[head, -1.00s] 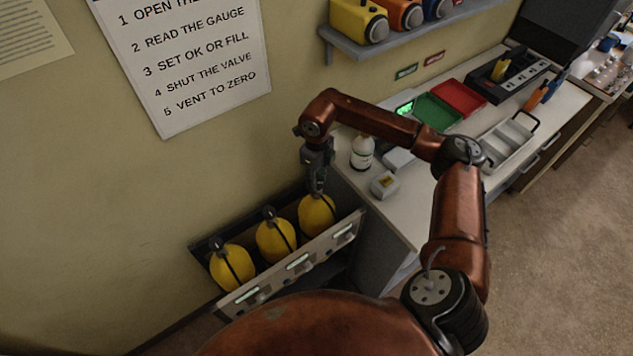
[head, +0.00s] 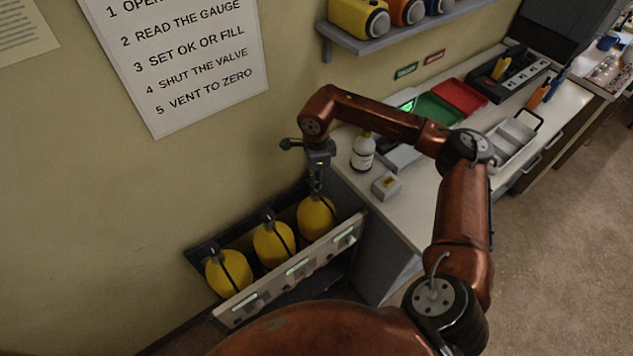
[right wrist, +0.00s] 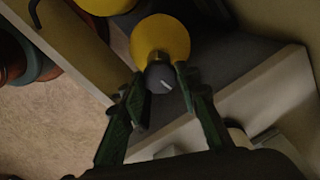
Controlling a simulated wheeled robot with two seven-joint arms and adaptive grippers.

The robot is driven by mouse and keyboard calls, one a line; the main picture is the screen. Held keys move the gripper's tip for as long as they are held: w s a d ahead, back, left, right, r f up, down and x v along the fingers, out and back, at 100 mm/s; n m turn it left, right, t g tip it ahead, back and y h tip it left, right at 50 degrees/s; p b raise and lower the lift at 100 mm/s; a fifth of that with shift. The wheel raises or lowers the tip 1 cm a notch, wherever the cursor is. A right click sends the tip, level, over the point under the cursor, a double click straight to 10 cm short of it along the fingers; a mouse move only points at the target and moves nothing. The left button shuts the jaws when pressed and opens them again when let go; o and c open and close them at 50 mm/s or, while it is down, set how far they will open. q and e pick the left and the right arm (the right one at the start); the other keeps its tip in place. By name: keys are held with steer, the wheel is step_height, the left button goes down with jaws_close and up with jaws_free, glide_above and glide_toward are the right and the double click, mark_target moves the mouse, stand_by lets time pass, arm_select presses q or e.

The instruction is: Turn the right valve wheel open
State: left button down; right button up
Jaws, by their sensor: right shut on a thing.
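Three yellow cylinders stand in a rack with a pale front panel (head: 240,309) in the lower middle of the head view. The right cylinder (head: 316,218) has its valve wheel (right wrist: 163,77) on top, a dark round knob with a pale mark in the right wrist view. My right gripper (head: 317,190) points down onto it. In the right wrist view the fingers (right wrist: 158,80) are closed on the two sides of the knob. The middle cylinder (head: 268,245) and left cylinder (head: 226,272) stand apart from the gripper. My left gripper is not seen.
A white bottle (head: 363,152) and a small grey box (head: 386,186) stand on the counter (head: 415,215) just right of the rack. Green (head: 437,110) and red (head: 462,97) trays lie farther back. A wall shelf (head: 390,38) holds coloured canisters above.

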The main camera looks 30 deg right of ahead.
steer(key=shift+n, duration=0.3)
steer(key=o, duration=1.2)
steer(key=shift+c, duration=0.2)
steer(key=shift+r, duration=0.1)
step_height(320, 180, up, 12)
